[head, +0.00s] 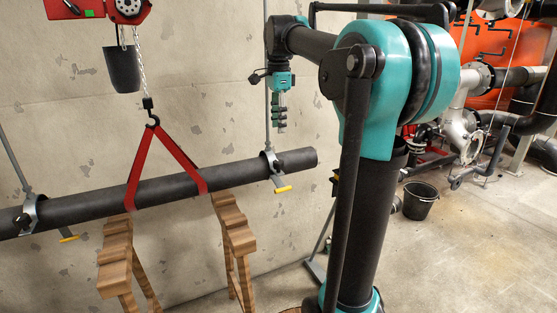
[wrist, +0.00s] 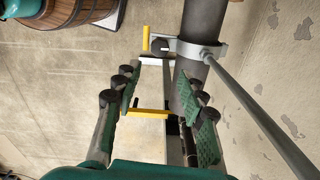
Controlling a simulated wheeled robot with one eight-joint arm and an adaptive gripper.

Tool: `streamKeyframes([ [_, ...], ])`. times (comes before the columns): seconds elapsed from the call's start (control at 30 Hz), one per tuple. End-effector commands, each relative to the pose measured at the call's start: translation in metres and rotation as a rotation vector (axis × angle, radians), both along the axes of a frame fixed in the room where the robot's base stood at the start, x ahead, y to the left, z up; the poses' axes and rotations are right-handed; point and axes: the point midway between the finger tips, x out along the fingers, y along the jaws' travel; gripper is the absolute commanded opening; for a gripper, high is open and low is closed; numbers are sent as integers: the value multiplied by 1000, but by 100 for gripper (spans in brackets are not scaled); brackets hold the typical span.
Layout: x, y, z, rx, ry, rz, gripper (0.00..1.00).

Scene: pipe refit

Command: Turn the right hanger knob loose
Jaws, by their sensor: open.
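The right hanger (head: 270,163) clamps the dark pipe (head: 160,192) near its right end, with a yellow-ended handle (head: 282,189) hanging below. My gripper (head: 280,128) points down above this hanger, apart from it. In the wrist view its green fingers (wrist: 160,76) are spread, with no object gripped. A grey clamp (wrist: 210,50) around the pipe (wrist: 204,22) lies past the fingertips, with a yellow handle (wrist: 146,39) beside it. A second yellow bar (wrist: 150,114) shows between the fingers; I cannot tell its depth.
A red sling (head: 140,165) on a hoist chain holds the pipe's middle. The left hanger (head: 29,214) holds its left part. Wooden trestles (head: 236,235) stand below. A hanger rod (wrist: 265,120) runs close to my right finger. A black bucket (head: 419,201) stands on the open floor at right.

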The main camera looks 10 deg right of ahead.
Motion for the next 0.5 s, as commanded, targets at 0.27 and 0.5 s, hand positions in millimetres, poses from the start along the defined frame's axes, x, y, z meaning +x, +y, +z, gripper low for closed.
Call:
streamKeyframes([
  [0.27,0,0,-57,0,0,1,41],
  [0.5,0,0,-101,0,0,1,41],
])
